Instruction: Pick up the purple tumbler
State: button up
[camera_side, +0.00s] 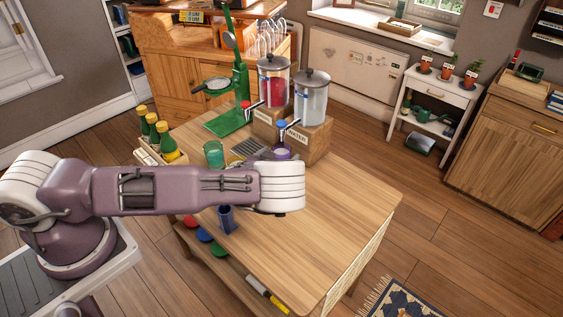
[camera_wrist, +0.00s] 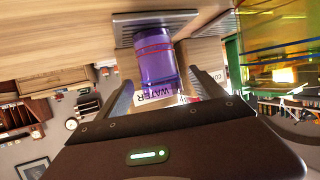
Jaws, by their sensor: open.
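The purple tumbler (camera_side: 282,153) stands under the tap of the right-hand drink dispenser in the side view. In the wrist view, which is upside down, the purple tumbler (camera_wrist: 157,62) stands on a grey drip tray (camera_wrist: 127,30). My gripper (camera_wrist: 157,72) is open, with one finger on each side of the tumbler. I cannot tell whether either finger touches it. In the side view, my wrist hides the fingers and the lower part of the tumbler.
Two dispensers, one with red contents (camera_side: 273,78) and one clear (camera_side: 311,98), stand behind the tumbler. A teal tumbler (camera_side: 213,155), a green stand (camera_side: 240,85) and bottles (camera_side: 152,127) are to the left. A blue tumbler (camera_side: 227,219) is nearer. The table's right side (camera_side: 345,200) is clear.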

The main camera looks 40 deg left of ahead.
jog(key=shift+x, duration=1.2)
grip_shut()
jog(key=shift+r, duration=0.15)
